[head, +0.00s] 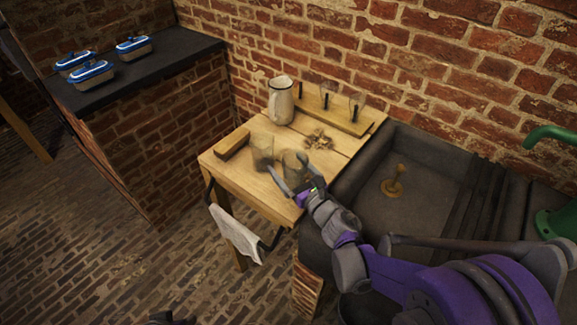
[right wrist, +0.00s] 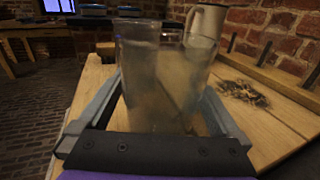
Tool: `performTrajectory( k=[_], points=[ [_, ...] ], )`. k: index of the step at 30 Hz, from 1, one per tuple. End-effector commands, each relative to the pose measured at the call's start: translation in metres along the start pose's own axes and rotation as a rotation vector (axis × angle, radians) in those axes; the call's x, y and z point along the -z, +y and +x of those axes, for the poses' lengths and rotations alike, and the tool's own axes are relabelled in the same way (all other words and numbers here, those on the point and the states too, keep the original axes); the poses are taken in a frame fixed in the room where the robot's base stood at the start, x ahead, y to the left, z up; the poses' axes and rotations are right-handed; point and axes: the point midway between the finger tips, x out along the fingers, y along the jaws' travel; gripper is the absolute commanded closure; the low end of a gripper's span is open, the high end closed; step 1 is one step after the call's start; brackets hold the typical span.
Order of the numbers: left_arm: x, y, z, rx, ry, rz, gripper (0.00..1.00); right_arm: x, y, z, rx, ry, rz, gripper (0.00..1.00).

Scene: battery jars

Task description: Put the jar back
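A cloudy glass jar (head: 293,168) stands near the front right of the wooden table (head: 232,184). My right gripper (head: 287,164) has its fingers on either side of this jar; the left finger's tip looks clear of the glass. In the right wrist view the jar (right wrist: 172,95) fills the space between the spread fingers, with a dark rod visible through the glass. A second glass jar (head: 262,150) stands just left of it, its rim (right wrist: 138,24) showing behind in the right wrist view.
A white enamel pitcher (head: 281,102), a wooden rack (head: 335,115) with dark upright pieces and clear glass, a brown heap (head: 318,140) and a wooden block (head: 232,142) are on the table. A dark sink (head: 360,200) adjoins right. Blue-lidded containers (head: 92,71) sit on the left counter.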

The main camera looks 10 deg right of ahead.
Motion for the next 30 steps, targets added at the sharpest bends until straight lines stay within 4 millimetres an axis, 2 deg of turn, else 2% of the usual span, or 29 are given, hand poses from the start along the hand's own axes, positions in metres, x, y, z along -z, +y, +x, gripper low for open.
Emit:
performTrajectory(
  k=[7, 21, 25, 30],
  points=[
    [0.001, 0.000, -0.003, 0.000, 0.001, 0.000, 0.50, -0.004, 0.000, -0.005, 0.001, 0.000, 0.000, 0.00],
    [0.002, 0.000, -0.003, 0.000, 0.001, 0.000, 0.50, -0.003, -0.001, -0.098, 0.003, 0.000, 0.000, 0.00],
    [0.002, 0.000, -0.003, 0.000, 0.001, 0.000, 0.50, -0.003, -0.001, -0.113, 0.002, 0.000, -0.001, 0.00],
    [0.002, 0.000, -0.004, 0.000, 0.001, 0.000, 0.50, -0.003, 0.000, -0.120, 0.000, 0.000, 0.000, 0.00]
  ],
)
